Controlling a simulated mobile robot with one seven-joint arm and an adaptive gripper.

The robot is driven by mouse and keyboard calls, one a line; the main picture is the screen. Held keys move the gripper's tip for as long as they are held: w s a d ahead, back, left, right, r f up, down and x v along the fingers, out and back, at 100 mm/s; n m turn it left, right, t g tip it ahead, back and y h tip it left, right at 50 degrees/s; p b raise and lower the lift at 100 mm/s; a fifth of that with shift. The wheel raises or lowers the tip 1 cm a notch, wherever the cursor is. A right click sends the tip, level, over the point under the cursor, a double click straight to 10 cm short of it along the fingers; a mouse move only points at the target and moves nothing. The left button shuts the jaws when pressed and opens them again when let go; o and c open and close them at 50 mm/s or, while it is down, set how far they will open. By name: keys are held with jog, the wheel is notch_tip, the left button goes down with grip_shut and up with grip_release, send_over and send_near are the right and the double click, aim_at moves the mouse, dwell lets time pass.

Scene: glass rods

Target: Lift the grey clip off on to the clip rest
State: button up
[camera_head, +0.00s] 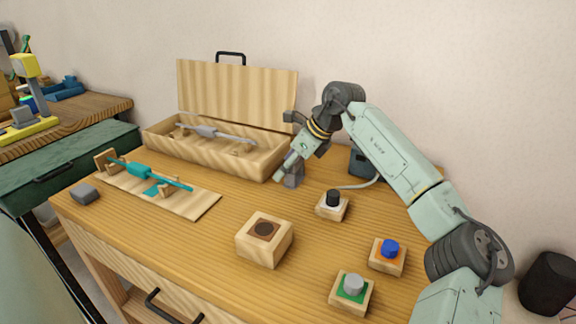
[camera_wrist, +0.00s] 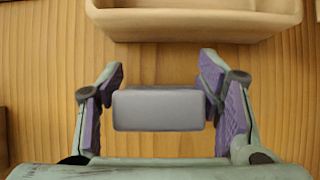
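A light-grey block, which I take to be the grey clip (camera_wrist: 158,110), sits between my gripper's purple pads (camera_wrist: 161,85) in the wrist view. The pads appear closed on its two sides. In the head view, my gripper (camera_head: 288,176) points down in front of the open wooden box, with a grey piece beside its mint finger. I cannot tell whether the block's underside touches the table. Another grey block (camera_head: 84,194) lies at the table's left end. No part is clearly marked as the clip rest.
The open wooden box (camera_head: 225,162) holds a grey rod (camera_head: 215,133). A teal rod (camera_head: 150,173) lies on supports on a board at left.

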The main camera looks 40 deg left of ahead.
jog(key=shift+o, duration=1.2)
jog(key=shift+r, duration=0.1)
jog(key=v, duration=1.2)
jog(key=shift+d, duration=0.1)
